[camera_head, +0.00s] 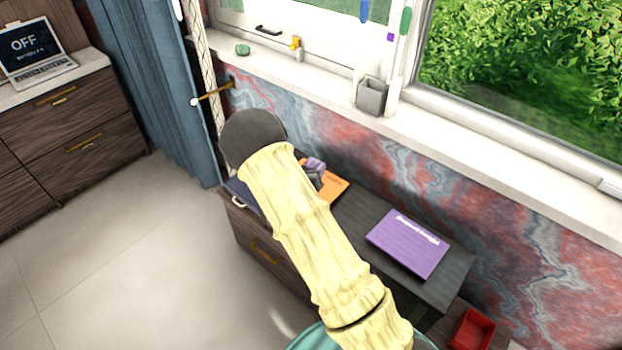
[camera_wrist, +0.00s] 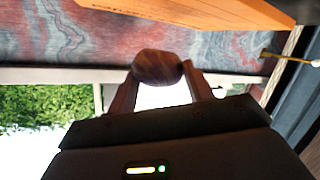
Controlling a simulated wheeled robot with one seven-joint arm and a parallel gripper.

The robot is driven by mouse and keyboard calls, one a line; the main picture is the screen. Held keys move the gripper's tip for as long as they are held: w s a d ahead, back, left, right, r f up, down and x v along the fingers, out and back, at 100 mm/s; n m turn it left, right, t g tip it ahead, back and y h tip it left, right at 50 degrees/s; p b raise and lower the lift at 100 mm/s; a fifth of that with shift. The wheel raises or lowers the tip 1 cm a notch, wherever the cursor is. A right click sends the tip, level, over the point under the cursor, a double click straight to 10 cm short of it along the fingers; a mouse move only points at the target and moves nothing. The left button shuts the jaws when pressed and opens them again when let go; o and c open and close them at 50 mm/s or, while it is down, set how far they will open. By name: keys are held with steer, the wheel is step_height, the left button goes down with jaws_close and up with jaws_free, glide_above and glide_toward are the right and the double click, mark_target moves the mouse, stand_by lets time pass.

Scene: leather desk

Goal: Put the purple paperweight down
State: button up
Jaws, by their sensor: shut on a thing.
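The purple paperweight (camera_wrist: 157,66) is a small rounded lump, dark brownish purple in the wrist view. It sits between the two fingertips of my gripper (camera_wrist: 160,75), which is shut on it. In the head view the paperweight (camera_head: 315,163) shows as a small purple shape at the end of my arm, over the far left part of the desk (camera_head: 365,210). My arm hides much of the gripper and that end of the desk there. I cannot tell exactly how high the paperweight is above the desktop.
An orange flat item (camera_head: 335,188) lies close to the gripper; its edge also shows in the wrist view (camera_wrist: 200,10). A purple book (camera_head: 408,243) lies on the right part of the desk. A dark strip of desktop between them is bare. The marbled wall (camera_head: 450,185) stands close behind.

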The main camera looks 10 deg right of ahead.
steer(key=shift+f, duration=1.9)
steer(key=o, duration=1.1)
steer(key=shift+f, duration=0.1)
steer(key=v, duration=1.2)
steer(key=shift+s, duration=0.1)
